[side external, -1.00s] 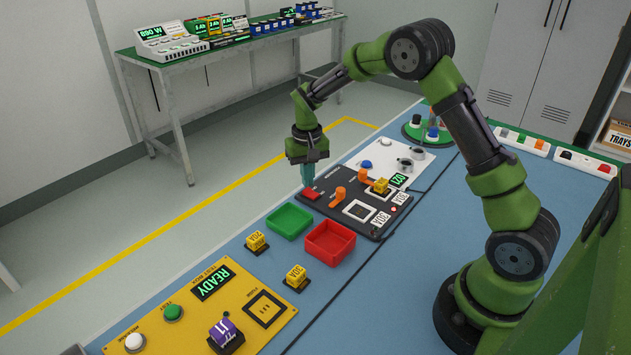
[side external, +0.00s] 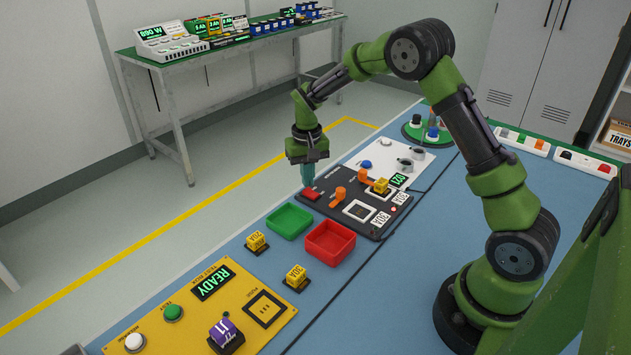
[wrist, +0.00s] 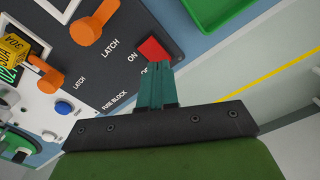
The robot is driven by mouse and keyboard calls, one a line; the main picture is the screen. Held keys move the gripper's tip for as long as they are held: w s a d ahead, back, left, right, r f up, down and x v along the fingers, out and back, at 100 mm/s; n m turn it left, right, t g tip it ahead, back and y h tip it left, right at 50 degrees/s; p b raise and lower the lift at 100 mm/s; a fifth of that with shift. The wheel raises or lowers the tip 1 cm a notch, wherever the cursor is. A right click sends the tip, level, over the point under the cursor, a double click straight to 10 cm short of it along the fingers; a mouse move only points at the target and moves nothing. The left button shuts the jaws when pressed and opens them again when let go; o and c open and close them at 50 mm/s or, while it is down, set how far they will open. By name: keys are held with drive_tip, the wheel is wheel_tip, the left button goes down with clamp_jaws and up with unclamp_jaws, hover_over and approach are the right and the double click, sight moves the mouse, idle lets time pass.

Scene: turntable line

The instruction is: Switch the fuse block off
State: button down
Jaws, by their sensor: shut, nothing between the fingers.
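The fuse block (side external: 345,214) is a dark panel on the blue bench, with orange latch levers, a socket area and a red rocker switch (side external: 311,194) at its near left corner. The switch also shows in the wrist view (wrist: 152,48), with ON lettered beside it and a second label partly hidden by my fingers. My gripper (side external: 307,184) is shut and empty, pointing down at the switch. In the wrist view its teal fingertips (wrist: 157,66) lie at the switch's edge. I cannot tell whether they touch it, or which way the rocker is tipped.
A green tray (side external: 289,233) and a red tray (side external: 330,252) stand just in front of the fuse block. Yellow fuses (side external: 256,242) stand near them. A yellow test panel (side external: 190,315) lies nearer. A white panel (side external: 385,155) adjoins behind.

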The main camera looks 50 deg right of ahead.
sight(312, 197)
drive_tip(key=shift+f, duration=0.95)
idle(0.7)
drive_tip(key=shift+r, duration=3.55)
drive_tip(key=shift+s+a+f, duration=0.15)
drive_tip(key=shift+s+a, duration=0.1)
drive_tip(key=shift+s, duration=0.25)
drive_tip(key=shift+s+a+f, duration=0.1)
drive_tip(key=shift+s+a, duration=0.1)
drive_tip(key=shift+s, duration=0.3)
drive_tip(key=s+a+r+n+t+y, duration=0.1)
drive_tip(key=s+a+r+t, duration=0.2)
drive_tip(key=s, duration=0.8)
drive_tip(key=s+a+r+n+t+y, duration=0.1)
drive_tip(key=s+a+r+t, duration=0.3)
drive_tip(key=s+a+r, duration=0.3)
drive_tip(key=a+v, duration=0.1)
drive_tip(key=v, duration=0.5)
drive_tip(key=shift+s+r, duration=0.25)
drive_tip(key=shift+r, duration=0.1)
